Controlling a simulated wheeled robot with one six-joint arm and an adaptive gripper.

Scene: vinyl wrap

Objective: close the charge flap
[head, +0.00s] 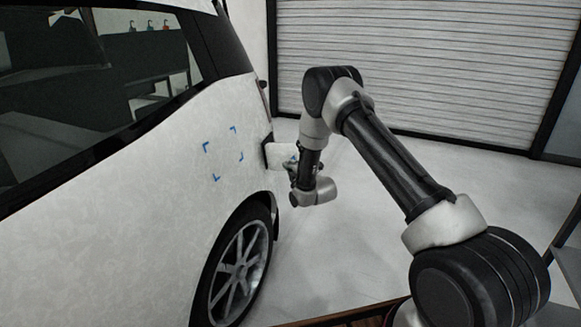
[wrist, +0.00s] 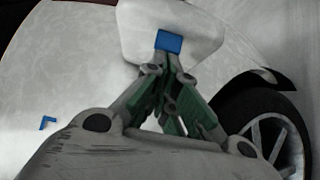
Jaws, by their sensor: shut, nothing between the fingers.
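The charge flap (head: 279,155) is a white panel standing out from the white car's side, behind the rear wheel arch. In the wrist view the flap (wrist: 140,28) is at the top, with a blue patch (wrist: 168,40) on its lower part. My gripper (head: 292,170) is at the flap's outer end in the head view and covers part of it. In the wrist view my gripper's fingertips (wrist: 166,68) are together and empty, just below the blue patch. I cannot tell whether they touch the flap.
The white car (head: 130,210) fills the left side, with blue corner marks (head: 215,178) on its panel. Its rear wheel (head: 238,272) is below the flap and shows at the right in the wrist view. The floor (head: 340,255) right of the car is clear, up to a roller shutter (head: 430,65).

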